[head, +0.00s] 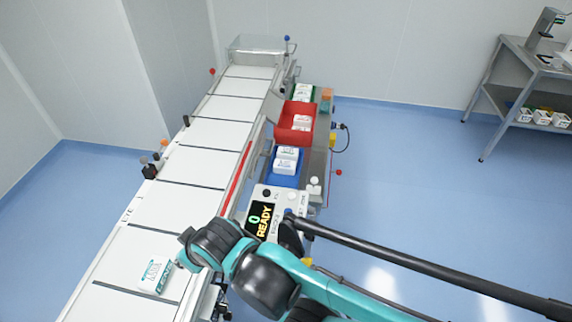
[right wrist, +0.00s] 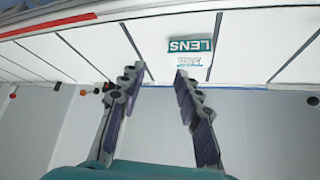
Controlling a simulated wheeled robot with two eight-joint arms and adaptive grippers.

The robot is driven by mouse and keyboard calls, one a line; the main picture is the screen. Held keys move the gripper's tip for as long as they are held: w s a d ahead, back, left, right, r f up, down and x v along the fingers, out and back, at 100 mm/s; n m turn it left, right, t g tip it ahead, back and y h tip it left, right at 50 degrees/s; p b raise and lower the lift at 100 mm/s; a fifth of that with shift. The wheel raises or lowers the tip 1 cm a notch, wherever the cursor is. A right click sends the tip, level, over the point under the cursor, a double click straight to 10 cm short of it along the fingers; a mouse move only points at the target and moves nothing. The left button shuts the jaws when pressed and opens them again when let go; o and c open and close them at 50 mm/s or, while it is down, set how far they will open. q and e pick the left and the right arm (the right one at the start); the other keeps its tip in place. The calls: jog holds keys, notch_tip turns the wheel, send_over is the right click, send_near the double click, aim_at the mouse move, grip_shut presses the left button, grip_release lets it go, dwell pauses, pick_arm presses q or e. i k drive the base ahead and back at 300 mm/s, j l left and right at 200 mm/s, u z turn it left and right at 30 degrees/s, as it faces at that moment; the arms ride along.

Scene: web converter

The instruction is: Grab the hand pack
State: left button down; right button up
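A white pack with a teal LENS label (head: 154,275) lies on the near end of the white conveyor (head: 140,235). It also shows in the right wrist view (right wrist: 190,58), just beyond the fingertips and nearer the right-hand finger. My right gripper (right wrist: 157,75) is open, with nothing between its fingers. In the head view my right arm reaches in from the right, and its wrist end is close beside the pack; the fingers are mostly hidden there. My left gripper is not in view.
A control panel reading READY (head: 261,218) stands right of the conveyor, by my arm. Behind it are a blue bin (head: 284,181) and a red bin (head: 294,121) holding packs. A shelf (head: 500,80) stands at the back right. Blue floor is open on the right.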

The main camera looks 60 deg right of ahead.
aim_at(284, 167)
jog(key=z, duration=1.9)
jog(key=i+l+u, duration=0.15)
jog(key=u, duration=0.35)
jog(key=i+l+u, duration=0.1)
jog(key=l+u, duration=0.15)
jog(key=u, duration=0.2)
jog(key=i+l+u, duration=0.15)
jog(key=l, duration=0.35)
jog(key=i+l+u, duration=0.15)
jog(key=l, duration=0.4)
jog(key=l+u, duration=0.15)
jog(key=l, duration=0.4)
jog(key=i+l+u, duration=0.15)
jog(key=l, duration=0.95)
